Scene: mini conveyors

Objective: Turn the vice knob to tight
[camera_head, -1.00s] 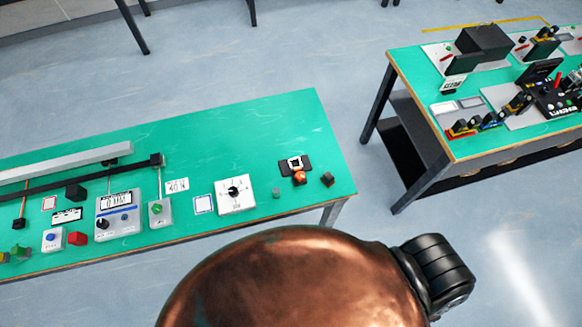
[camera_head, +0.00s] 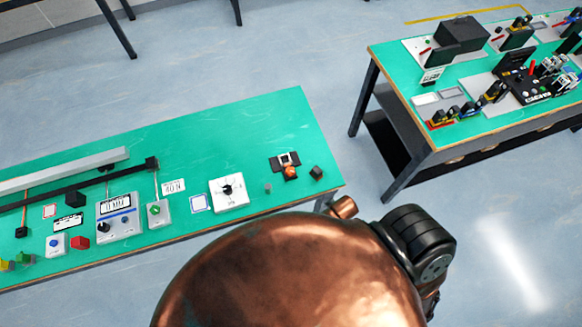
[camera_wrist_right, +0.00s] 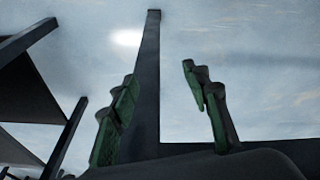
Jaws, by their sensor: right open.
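A small dark device with a silver-white top and a round orange knob (camera_head: 290,171) stands near the right end of the green table. It looks like the vice, but its knob marks are too small to read. A white box with a black dial knob (camera_head: 228,190) stands left of it. My copper-coloured arm fills the lower middle of the head view, in front of the table edge; its fingers are hidden there. In the right wrist view my right gripper (camera_wrist_right: 160,75) has its green-padded fingers apart with nothing between them. It is apart from the device. My left gripper is not in view.
The green table (camera_head: 255,125) has clear room at its back right. A small dark cube (camera_head: 316,172) sits right of the device. Gauges and boxes line its left part. A second green table (camera_head: 400,75) with several devices stands at right, across open floor.

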